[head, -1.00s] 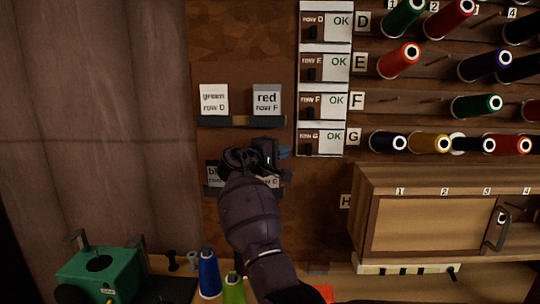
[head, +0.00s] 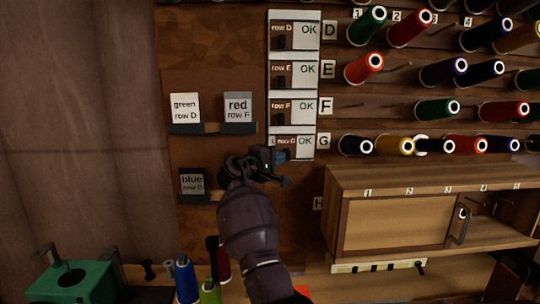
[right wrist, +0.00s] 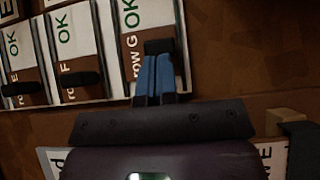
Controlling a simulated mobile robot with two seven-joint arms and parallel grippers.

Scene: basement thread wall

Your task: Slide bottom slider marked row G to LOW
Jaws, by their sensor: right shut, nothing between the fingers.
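The row G slider panel (head: 305,143) is the lowest in a column of white and brown panels and reads OK. My right gripper (head: 283,155) is at its lower left edge and hides part of it. In the right wrist view the blue fingertips (right wrist: 157,75) are shut together with nothing between them. They are right at the black row G slider knob (right wrist: 158,47), touching or nearly touching it. The knob sits on the brown part beside the row G label. No LOW marking is visible. My left gripper is not in view.
Above are the row F (head: 293,111), row E (head: 293,75) and row D (head: 294,36) panels. Thread spools on pegs and a wooden cabinet (head: 395,220) are to the right. Card ledges (head: 190,128) are to the left. Spools (head: 186,280) and a green box (head: 75,283) stand below.

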